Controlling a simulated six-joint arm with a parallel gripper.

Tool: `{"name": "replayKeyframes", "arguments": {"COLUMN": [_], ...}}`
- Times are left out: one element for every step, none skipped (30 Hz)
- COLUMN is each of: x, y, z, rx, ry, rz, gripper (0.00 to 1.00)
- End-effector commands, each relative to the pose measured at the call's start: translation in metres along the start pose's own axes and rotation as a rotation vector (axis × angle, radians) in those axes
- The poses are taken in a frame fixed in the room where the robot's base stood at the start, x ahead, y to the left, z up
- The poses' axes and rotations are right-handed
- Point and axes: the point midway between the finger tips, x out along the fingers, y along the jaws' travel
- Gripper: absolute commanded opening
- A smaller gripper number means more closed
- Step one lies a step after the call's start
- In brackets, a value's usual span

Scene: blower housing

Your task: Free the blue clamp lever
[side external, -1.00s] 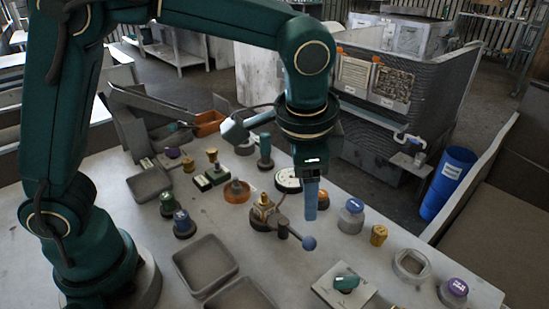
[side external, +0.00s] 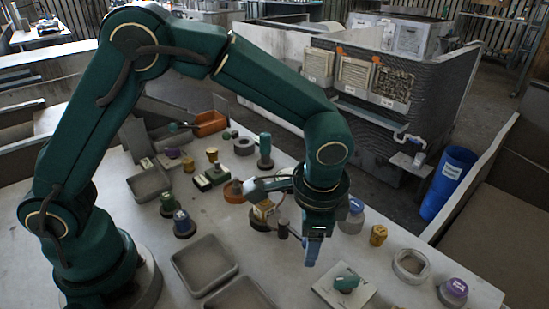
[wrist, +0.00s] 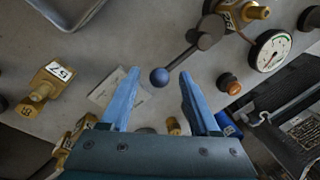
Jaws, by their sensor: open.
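A brass fitting (wrist: 236,13) sits beside the hub. My gripper (wrist: 157,74) is open, with its two blue fingers on either side of the knob in the picture. I see clear gaps between knob and fingers and cannot tell the depth between them. In the side view my gripper (side external: 309,252) points down at the lever's end and hides the knob; the brass fitting (side external: 262,212) stands to its left.
A round gauge (wrist: 269,50) and an orange button (wrist: 229,84) lie right of the lever in the wrist view. In the side view, a purple-topped part (side external: 453,290), a brass part (side external: 378,235) and a grey ring (side external: 411,265) stand right; a grey tray (side external: 205,291) lies front left.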

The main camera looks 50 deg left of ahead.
Motion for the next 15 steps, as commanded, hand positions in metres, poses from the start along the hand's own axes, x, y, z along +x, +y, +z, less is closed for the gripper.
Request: {"name": "replayKeyframes", "arguments": {"x": [-0.0002, -0.0003, -0.0003, -0.0003, -0.0004, -0.0004, -0.0004, -0.0005, -0.0005, -0.0005, -0.0006, -0.0006, -0.0006, -0.0007, -0.0007], "y": [-0.0001, -0.0001, -0.0001, -0.0001, -0.0001, -0.0001, -0.0001, -0.0001, -0.0001, -0.0001, -0.0001, -0.0001, -0.0001, -0.0001, -0.0001], "z": [-0.0001, -0.0001, -0.0001, -0.0001, -0.0001, -0.0001, 0.0, 0.0, 0.0, 0.0001, 0.0001, 0.0002, 0.0003, 0.0003, 0.0004], "rx": [0.0, 0.0, 0.0, 0.0, 0.0, -0.001, -0.001, -0.001, -0.001, -0.001, -0.002, -0.002, -0.002, -0.002, -0.003], "ry": [0.0, 0.0, 0.0, 0.001, 0.0, 0.0, 0.0, 0.0, 0.0, 0.0, 0.0, -0.001, -0.001, -0.001, -0.001], "rz": [0.0, 0.0, 0.0, 0.0, 0.0, 0.0, 0.0, 0.0, 0.0, 0.0, 0.0, 0.001, 0.001, 0.001, 0.001], "gripper": [0.55, 0.43, 0.28, 0.16, 0.05, 0.0, 0.0, 0.0, 0.0, 0.0, 0.0, 0.0, 0.0, 0.0, 0.0]}}
